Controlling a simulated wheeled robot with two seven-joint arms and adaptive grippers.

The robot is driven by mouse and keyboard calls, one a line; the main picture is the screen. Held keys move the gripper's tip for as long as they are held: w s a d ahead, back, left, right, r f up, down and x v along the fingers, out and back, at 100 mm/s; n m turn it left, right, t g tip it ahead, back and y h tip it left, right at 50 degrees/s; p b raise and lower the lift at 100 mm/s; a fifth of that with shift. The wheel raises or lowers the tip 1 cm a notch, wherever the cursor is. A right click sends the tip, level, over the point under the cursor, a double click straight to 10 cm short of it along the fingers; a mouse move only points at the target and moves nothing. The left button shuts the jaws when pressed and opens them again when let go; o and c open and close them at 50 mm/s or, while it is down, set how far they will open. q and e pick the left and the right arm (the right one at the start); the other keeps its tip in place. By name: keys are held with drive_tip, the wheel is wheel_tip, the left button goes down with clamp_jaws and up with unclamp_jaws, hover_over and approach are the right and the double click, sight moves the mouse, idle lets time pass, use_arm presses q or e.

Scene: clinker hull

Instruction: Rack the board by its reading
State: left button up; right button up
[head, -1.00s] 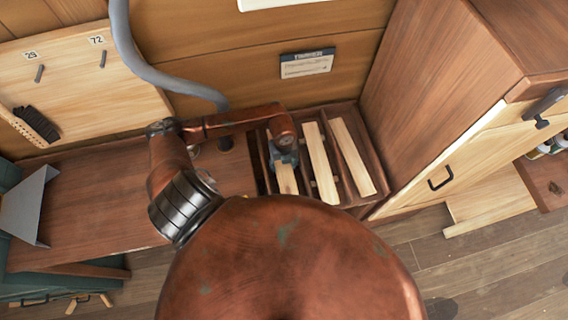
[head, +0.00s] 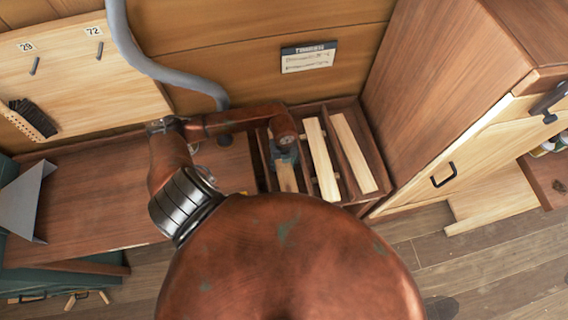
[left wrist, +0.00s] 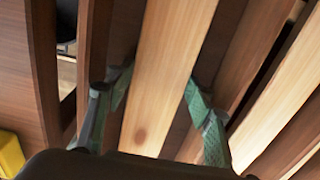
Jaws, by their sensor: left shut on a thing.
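My left gripper (head: 285,156) reaches down over the left part of a dark wooden rack (head: 375,150). It is shut on a pale narrow board (head: 287,180). The left wrist view shows this board (left wrist: 165,75) running between the two green fingers (left wrist: 158,100), with a dark knot low on its face. My arm hides part of it in the head view. Two more pale boards, a middle one (head: 321,160) and a right one (head: 354,153), lie in the rack, apart from the held board. My right gripper is not in view.
A printed card (head: 308,58) hangs on the wall behind the rack. A tall wooden cabinet (head: 445,80) stands close on the right. A pale panel with pegs marked 29 and 72 (head: 75,80) is at left, above a brown bench (head: 95,205). A grey hose (head: 150,65) hangs behind my arm.

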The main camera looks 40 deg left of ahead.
use_arm(q)
drive_tip(key=shift+f, duration=0.2)
drive_tip(key=o, duration=1.4)
wheel_tip(320, 180, up, 12)
